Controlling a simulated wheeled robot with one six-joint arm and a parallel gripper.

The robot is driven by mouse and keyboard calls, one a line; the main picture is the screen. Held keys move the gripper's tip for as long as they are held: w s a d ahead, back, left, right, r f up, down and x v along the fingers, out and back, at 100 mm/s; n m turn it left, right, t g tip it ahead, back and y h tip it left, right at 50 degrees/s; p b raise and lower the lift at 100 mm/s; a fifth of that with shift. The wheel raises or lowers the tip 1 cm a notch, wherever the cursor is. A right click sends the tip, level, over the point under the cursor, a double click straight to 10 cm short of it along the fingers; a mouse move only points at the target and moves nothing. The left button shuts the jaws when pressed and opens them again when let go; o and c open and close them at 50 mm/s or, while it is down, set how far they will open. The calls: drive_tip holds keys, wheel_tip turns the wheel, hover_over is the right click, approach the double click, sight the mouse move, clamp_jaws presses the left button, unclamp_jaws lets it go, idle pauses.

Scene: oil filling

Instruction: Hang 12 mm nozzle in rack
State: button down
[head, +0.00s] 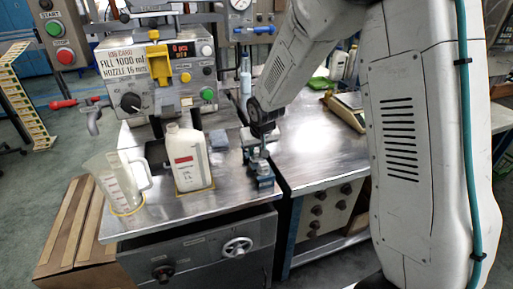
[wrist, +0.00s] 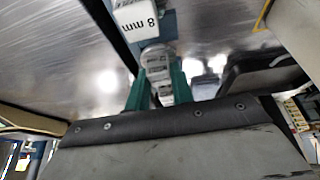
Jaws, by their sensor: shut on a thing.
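My gripper (wrist: 158,92) has green fingers, shut on a small grey metal nozzle (wrist: 157,62). Any size mark on this nozzle is too small to read. Just beyond it in the wrist view is a white block marked "8 mm" (wrist: 136,20), on a blue-grey part; I cannot tell whether the held nozzle touches it. In the head view, my gripper (head: 261,146) points down over a small blue-grey rack (head: 262,182) at the right of the metal bench top. The nozzle is too small to make out there.
A white bottle with a red label (head: 188,160) and a clear measuring jug (head: 117,183) stand left of the rack. Behind them is a control panel (head: 160,75) with a yellow spout. A second metal bench (head: 325,150) lies to the right, across a gap.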

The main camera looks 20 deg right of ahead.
drive_tip(key=c, duration=1.1)
unclamp_jaws()
drive_tip(key=v, duration=0.8)
drive_tip(key=s, duration=0.1)
drive_tip(key=s+f+g, duration=0.1)
drive_tip(key=s, duration=0.1)
drive_tip(key=s+g, duration=0.1)
drive_tip(key=shift+s+d+f, duration=0.25)
drive_tip(key=shift+s+f, duration=0.1)
drive_tip(key=shift+s, duration=0.05)
drive_tip(key=shift+g, duration=0.5)
drive_tip(key=s+d+r, duration=0.1)
drive_tip(key=s+r, duration=0.4)
drive_tip(key=s, duration=0.5)
drive_tip(key=s+r, duration=0.4)
drive_tip(key=s, duration=0.6)
drive_tip(key=s+d+r, duration=0.1)
drive_tip(key=s+r, duration=0.4)
drive_tip(key=s, duration=0.5)
drive_tip(key=shift+d+r, duration=0.3)
drive_tip(key=shift+d, duration=0.05)
